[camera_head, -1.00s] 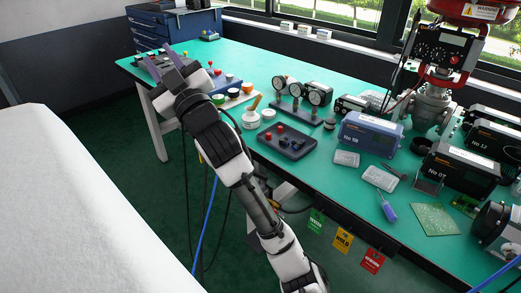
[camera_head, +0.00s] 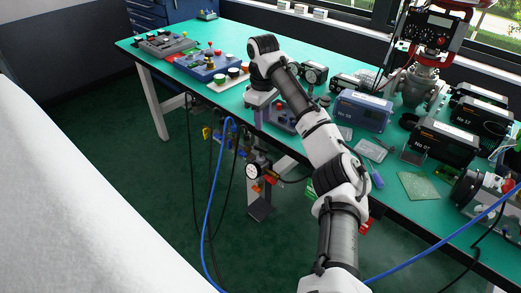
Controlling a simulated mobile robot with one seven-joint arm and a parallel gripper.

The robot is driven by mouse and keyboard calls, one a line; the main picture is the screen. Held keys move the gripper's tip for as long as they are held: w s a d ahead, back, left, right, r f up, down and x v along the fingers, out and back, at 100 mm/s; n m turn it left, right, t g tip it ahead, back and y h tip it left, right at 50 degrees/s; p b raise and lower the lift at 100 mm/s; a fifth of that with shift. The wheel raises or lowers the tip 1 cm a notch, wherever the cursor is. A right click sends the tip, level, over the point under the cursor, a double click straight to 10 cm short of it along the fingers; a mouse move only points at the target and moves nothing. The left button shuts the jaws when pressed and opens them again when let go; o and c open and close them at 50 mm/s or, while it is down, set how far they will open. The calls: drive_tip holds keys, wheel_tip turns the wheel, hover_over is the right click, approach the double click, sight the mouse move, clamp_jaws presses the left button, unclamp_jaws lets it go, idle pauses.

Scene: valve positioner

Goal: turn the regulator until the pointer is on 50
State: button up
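A small round gauge with a white dial (camera_head: 252,171) hangs below the front edge of the bench, among fittings with red and yellow parts. These fittings may be the regulator, but I cannot make out its knob for sure. The dial is too small to read its pointer or numbers. My arm reaches up from the bottom right and bends down over the bench's front edge. My gripper (camera_head: 259,117) points downward there, above and apart from the gauge. Its fingers are too small and dark to tell whether they are open or shut.
The green bench (camera_head: 225,42) carries control boxes at the left, and a blue instrument (camera_head: 363,110) and several black ones at the right. A blue hose (camera_head: 212,190) and black cables hang below the front edge. A white surface (camera_head: 70,200) fills the lower left. Floor between is clear.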

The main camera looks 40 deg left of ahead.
sight(262, 148)
wheel_tip(262, 148, down, 13)
idle(0.3)
drive_tip(key=shift+a+p, duration=0.1)
drive_tip(key=shift+p, duration=0.2)
clamp_jaws()
